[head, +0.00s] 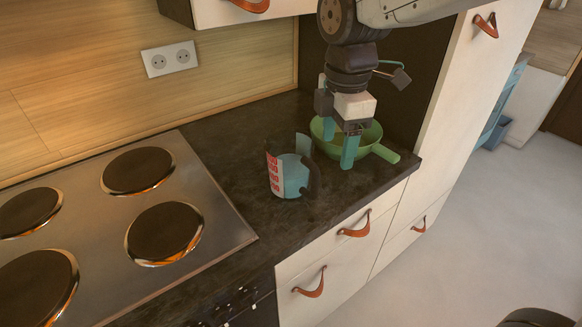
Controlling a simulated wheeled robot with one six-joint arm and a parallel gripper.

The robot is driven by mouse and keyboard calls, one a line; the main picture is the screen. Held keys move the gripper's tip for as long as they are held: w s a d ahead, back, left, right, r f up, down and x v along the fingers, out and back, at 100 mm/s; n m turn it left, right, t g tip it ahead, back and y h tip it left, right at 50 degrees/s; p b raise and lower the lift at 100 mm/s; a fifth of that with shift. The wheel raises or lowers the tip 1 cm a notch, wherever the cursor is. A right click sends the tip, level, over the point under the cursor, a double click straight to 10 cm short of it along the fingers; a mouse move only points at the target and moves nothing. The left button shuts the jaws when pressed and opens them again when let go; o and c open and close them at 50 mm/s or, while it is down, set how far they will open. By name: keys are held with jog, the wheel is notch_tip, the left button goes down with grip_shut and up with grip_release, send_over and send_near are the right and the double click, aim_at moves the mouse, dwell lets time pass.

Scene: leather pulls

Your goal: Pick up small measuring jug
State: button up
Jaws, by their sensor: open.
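The small measuring jug (290,176) stands upright on the dark countertop, just right of the hob. It is clear with red markings on its left side, a bluish lower part and a dark handle at the right. My gripper (339,150) is open, with teal fingers pointing down. It is right of the jug in the picture and apart from it, in front of or over a green pan. I see nothing between its fingers.
The green pan (376,133) sits at the right end of the counter, its handle toward the front right. The hob (102,228) with several round plates fills the left. Drawers with leather pulls (355,226) are below. Bare counter (232,160) lies left of the jug.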

aim_at(311, 163)
jog(key=a+n, duration=0.1)
jog(key=w+a+f+n, duration=0.1)
jog(key=a, duration=0.1)
jog(key=w+a+f+n, duration=0.1)
jog(key=a+n, duration=0.1)
jog(key=shift+f, duration=0.4)
jog(key=f, duration=0.7)
jog(key=shift+s+d, duration=0.2)
jog(key=shift+d, duration=0.15)
jog(key=shift+c, duration=0.4)
jog(key=c, duration=1.3)
jog(key=shift+r, duration=0.25)
